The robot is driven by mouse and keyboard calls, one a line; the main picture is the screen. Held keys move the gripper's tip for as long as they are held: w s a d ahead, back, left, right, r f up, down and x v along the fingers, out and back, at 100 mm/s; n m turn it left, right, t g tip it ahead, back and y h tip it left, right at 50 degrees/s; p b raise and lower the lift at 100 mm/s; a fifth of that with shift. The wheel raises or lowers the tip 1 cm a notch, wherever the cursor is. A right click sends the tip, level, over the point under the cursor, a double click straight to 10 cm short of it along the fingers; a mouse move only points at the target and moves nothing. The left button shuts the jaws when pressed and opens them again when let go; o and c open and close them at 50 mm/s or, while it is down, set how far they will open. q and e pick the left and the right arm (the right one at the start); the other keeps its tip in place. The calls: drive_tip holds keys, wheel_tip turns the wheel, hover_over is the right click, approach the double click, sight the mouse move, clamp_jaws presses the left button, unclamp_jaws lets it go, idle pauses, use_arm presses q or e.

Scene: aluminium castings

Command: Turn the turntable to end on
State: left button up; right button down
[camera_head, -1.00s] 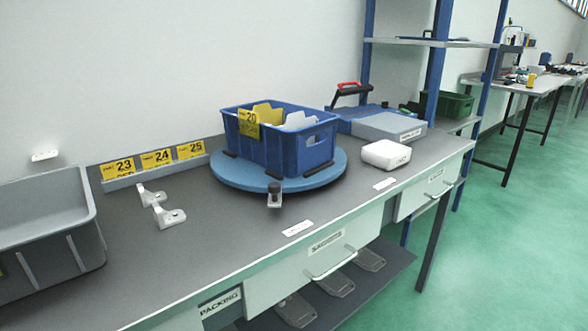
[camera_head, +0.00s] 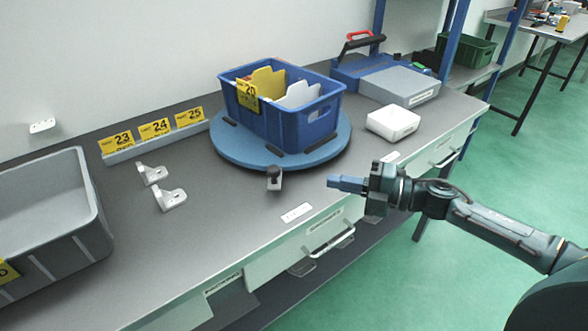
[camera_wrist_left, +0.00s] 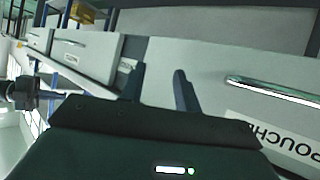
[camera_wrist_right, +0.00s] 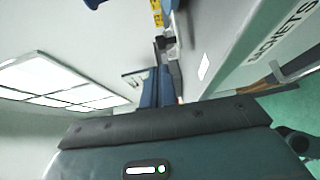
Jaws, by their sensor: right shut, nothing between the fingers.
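The round blue turntable (camera_head: 228,152) lies on the grey bench top and carries a blue crate (camera_head: 283,130) with yellow and white cards in it. The crate's printed side and a long side face the front. A small metal piece with a dark knob (camera_head: 274,176) stands at the turntable's front edge; I cannot tell whether it touches the disc. My right gripper (camera_head: 334,183) is shut and empty, over the bench's front edge, right of the knob and apart from the turntable. Its closed fingers show in the right wrist view (camera_wrist_right: 157,82). My left gripper (camera_wrist_left: 159,73) is open and empty, facing drawer fronts.
A white box (camera_head: 393,122) and a blue case (camera_head: 350,70) stand right of the turntable. Two white brackets (camera_head: 170,198) lie to its left, near a grey bin (camera_head: 85,222). Number signs 23, 24 and 25 (camera_head: 155,130) stand behind. Bench top before the turntable is mostly clear.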

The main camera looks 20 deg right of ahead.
drive_tip(key=p, duration=0.2)
approach(272, 174)
drive_tip(key=w+a, duration=0.1)
drive_tip(key=w, duration=0.1)
drive_tip(key=w+a, duration=0.2)
drive_tip(key=shift+w+f, duration=0.1)
drive_tip(key=shift+f, duration=0.1)
use_arm(q)
drive_tip(key=shift+a+r, duration=0.1)
drive_tip(key=shift+r, duration=0.5)
use_arm(e)
drive_tip(key=shift+w+a+f, duration=0.1)
drive_tip(key=shift+w+a, duration=0.1)
drive_tip(key=shift+a, duration=0.15)
use_arm(q)
drive_tip(key=shift+s, duration=0.1)
use_arm(e)
drive_tip(key=a, duration=0.1)
drive_tip(key=a+p, duration=0.1)
drive_tip(key=a+m+t, duration=0.1)
drive_tip(key=shift+w+a+r+h+p, duration=0.15)
drive_tip(key=shift+w+r+h+p, duration=0.05)
drive_tip(key=shift+w+h+p, duration=0.1)
drive_tip(key=shift+a+f, duration=0.1)
drive_tip(key=shift+a, duration=0.1)
use_arm(q)
drive_tip(key=shift+s+a+r+y, duration=0.1)
drive_tip(key=shift+a+y, duration=0.2)
